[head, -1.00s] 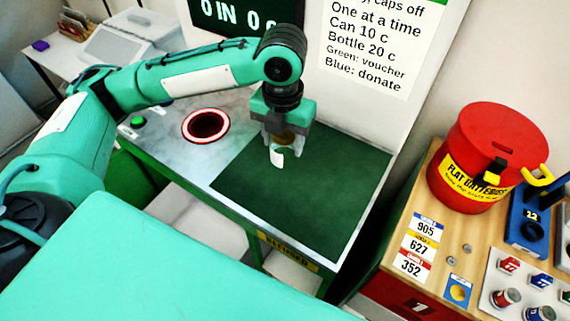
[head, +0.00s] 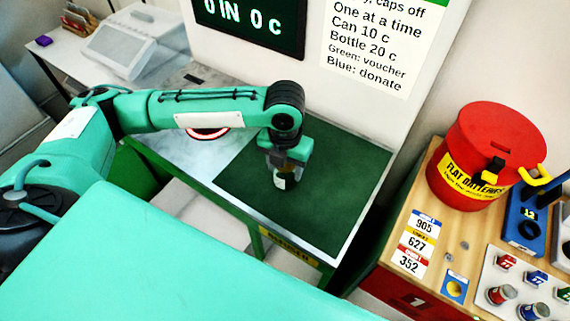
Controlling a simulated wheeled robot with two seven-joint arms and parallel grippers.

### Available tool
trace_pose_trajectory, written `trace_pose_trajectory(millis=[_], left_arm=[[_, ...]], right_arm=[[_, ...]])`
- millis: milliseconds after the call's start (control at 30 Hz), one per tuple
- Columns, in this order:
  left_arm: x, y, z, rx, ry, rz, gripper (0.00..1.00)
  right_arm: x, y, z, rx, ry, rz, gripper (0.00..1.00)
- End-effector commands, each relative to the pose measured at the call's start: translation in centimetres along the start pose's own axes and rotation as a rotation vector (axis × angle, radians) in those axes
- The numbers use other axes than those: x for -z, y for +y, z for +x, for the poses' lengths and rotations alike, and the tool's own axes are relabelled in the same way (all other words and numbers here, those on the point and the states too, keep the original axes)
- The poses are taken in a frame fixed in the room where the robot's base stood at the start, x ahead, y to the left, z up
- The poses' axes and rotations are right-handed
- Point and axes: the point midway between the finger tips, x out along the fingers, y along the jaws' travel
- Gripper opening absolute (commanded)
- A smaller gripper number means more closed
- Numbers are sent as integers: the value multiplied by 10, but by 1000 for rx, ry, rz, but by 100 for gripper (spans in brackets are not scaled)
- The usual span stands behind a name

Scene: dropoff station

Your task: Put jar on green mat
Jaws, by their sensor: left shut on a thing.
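The jar (head: 281,181) is small and dark with a white label, upright, in the left half of the dark green mat (head: 335,190). My left gripper (head: 286,165) is shut on the jar from above, and its fingers hide the jar's upper part. The jar's base is at or just above the mat; I cannot tell whether it touches. The mat covers the right part of the metal counter. My right gripper is not in the head view.
A red-ringed round opening (head: 207,133) is partly behind my left arm. A red battery bin (head: 487,155) stands on the wooden bench (head: 433,180) at right, near a blue tool holder (head: 527,217). The mat's right side is clear.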

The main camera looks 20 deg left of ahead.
Motion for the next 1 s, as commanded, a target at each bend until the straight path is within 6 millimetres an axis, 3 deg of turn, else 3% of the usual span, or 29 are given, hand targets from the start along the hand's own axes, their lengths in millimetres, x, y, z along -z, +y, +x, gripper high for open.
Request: trace_pose_trajectory(millis=[67, 100, 200, 567, 667, 1000], left_arm=[[0, 0, 2, 0, 1, 0, 25], [0, 0, 2, 0, 1, 0, 57], [0, 0, 2, 0, 1, 0, 73], [0, 0, -3, 0, -1, 0, 73], [-1, 0, -16, 1, -4, 0, 73], [-1, -1, -88, 1, -5, 1, 73]], right_arm=[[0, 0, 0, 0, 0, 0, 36], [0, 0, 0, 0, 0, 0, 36], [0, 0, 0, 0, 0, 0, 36], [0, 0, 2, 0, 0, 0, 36], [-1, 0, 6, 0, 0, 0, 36], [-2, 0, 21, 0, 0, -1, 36]])
